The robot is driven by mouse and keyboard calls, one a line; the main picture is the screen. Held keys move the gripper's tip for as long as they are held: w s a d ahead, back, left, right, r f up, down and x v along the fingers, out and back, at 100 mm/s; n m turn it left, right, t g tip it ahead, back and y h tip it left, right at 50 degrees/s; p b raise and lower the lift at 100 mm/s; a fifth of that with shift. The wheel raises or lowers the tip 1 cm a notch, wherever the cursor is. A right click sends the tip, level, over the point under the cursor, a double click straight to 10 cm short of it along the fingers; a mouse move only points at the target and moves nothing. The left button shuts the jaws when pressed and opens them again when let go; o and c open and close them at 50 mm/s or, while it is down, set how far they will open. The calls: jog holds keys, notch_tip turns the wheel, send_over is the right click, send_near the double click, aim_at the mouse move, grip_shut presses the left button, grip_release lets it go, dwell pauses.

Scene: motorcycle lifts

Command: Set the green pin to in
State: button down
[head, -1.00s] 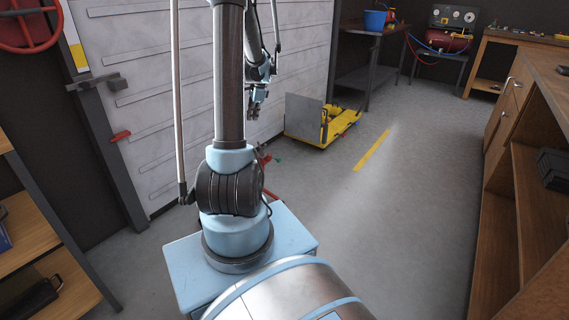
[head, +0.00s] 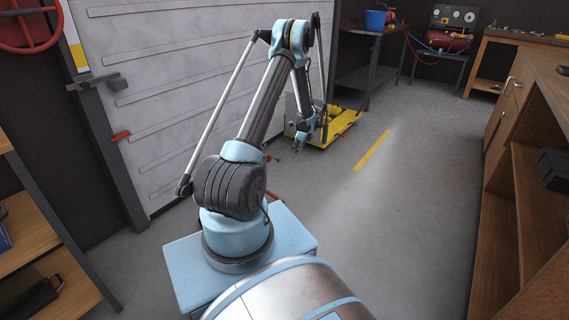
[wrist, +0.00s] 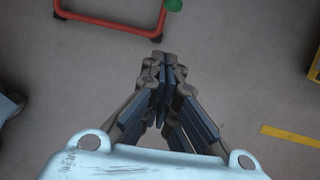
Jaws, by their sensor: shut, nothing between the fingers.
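The green pin shows as a small green knob (wrist: 173,5) at the top edge of the wrist view, at the corner of a red tube frame (wrist: 112,22). Only part of the knob is in view, so I cannot tell how far in the pin sits. In the head view a small green spot (head: 277,157) shows low beside my arm. My gripper (wrist: 161,58) is shut and empty, pointing down above the floor, just below the green knob in the picture. In the head view my gripper (head: 299,147) hangs right of the green spot.
A yellow lift platform (head: 340,127) stands on the floor behind my gripper, against the white panelled door (head: 150,70). A yellow floor stripe (head: 372,151) lies to the right. Wooden shelves (head: 530,180) line the right side. The floor between is clear.

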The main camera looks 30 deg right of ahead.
jog(key=w+r+x, duration=0.1)
jog(key=w+x, duration=0.1)
jog(key=x, duration=1)
jog(key=shift+w+a, duration=0.25)
jog(key=shift+a, duration=0.2)
jog(key=shift+w, duration=0.1)
